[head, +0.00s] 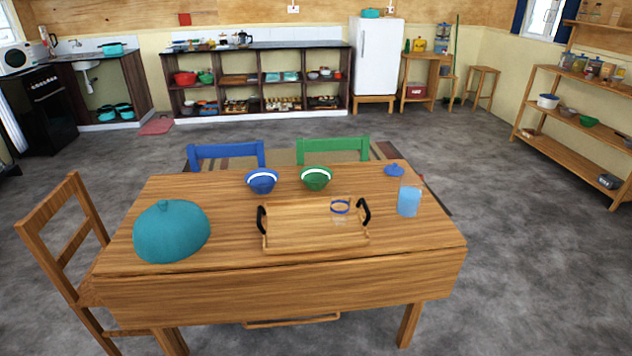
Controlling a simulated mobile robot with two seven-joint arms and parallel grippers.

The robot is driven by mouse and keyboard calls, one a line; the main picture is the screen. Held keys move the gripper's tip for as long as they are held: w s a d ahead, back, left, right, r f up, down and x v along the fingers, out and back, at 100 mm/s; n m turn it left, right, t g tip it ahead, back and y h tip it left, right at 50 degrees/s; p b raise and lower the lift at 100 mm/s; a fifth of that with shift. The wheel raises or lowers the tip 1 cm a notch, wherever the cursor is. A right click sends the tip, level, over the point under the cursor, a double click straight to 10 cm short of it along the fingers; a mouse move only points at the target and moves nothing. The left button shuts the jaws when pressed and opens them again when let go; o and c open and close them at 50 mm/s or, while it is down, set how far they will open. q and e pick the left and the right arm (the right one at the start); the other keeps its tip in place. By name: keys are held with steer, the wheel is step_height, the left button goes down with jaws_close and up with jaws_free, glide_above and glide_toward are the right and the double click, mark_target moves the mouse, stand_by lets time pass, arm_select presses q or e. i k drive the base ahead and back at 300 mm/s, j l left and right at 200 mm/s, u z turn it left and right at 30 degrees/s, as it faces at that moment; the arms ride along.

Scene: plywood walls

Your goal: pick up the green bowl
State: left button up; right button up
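A green bowl (316,179) with a pale rim stands upright at the far side of the wooden table (200,288), right of the middle. A blue bowl (262,181) of similar shape stands to its left, a small gap apart. Another green bowl (206,77) sits on the back shelf unit, and a further green bowl (588,121) is on the right-hand shelf. Neither of my grippers shows in the head view.
A wooden tray (290,240) with black handles lies in front of the bowls, with a clear glass at its right. A teal dome (171,231), a blue cup (409,200) and a small blue lid (394,170) are on the table. Chairs (70,240) stand at the left and far sides.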

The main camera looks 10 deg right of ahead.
mark_target(315, 176)
steer(key=i+l+z, duration=0.1)
steer(key=l, duration=0.35)
steer(key=i+l+z, duration=0.1)
steer(key=i+l, duration=0.25)
steer(key=i+l+z, duration=0.15)
steer(key=l, duration=0.3)
steer(key=i, duration=0.1)
